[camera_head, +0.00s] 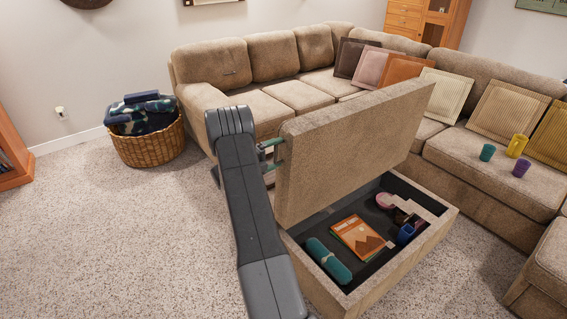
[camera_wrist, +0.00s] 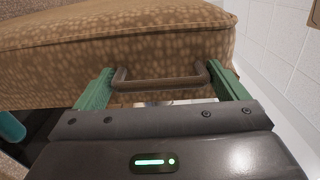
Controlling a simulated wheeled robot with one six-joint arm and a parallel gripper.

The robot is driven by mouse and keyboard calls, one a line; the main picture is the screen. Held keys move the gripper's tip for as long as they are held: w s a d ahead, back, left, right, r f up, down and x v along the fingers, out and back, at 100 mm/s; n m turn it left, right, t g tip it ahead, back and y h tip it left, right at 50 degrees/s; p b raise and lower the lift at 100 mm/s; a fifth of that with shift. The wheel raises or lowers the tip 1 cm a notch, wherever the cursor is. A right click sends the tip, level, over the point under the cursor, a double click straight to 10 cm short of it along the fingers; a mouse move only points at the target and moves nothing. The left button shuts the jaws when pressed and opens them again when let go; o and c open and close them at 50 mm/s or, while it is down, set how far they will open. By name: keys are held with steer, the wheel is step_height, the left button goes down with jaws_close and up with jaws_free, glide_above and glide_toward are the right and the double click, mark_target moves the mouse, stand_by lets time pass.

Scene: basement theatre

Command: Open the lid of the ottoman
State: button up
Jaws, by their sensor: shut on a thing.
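The ottoman's beige padded lid (camera_head: 350,145) stands raised and steeply tilted above its box (camera_head: 405,262) in the head view. The box interior shows. My gripper (camera_head: 272,156) is at the lid's left edge, with green fingers. In the wrist view, my gripper (camera_wrist: 163,77) has a finger at each end of a dark handle (camera_wrist: 160,84) on the lid's edge and is shut on it. The lid's fabric (camera_wrist: 120,45) fills the upper part of that view.
Inside the box lie a teal roll (camera_head: 328,261), an orange book (camera_head: 358,236) and a blue cup (camera_head: 405,234). A sectional sofa (camera_head: 295,93) stands behind and to the right. A wicker basket (camera_head: 148,148) is at left. Carpet (camera_head: 130,240) is clear at left.

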steer(key=shift+w+a+r+n, duration=0.25)
steer(key=shift+w+a, duration=0.35)
steer(key=shift+w, duration=0.15)
steer(key=shift+w+a+r+n, duration=0.25)
steer(key=shift+w+a, duration=0.35)
steer(key=shift+w, duration=0.15)
steer(key=o, duration=1.1)
steer(key=shift+c, duration=0.2)
steer(key=shift+f, duration=0.1)
steer(key=v, duration=1.3)
steer(key=shift+s+a+b, duration=0.25)
steer(key=shift+s+b, duration=0.05)
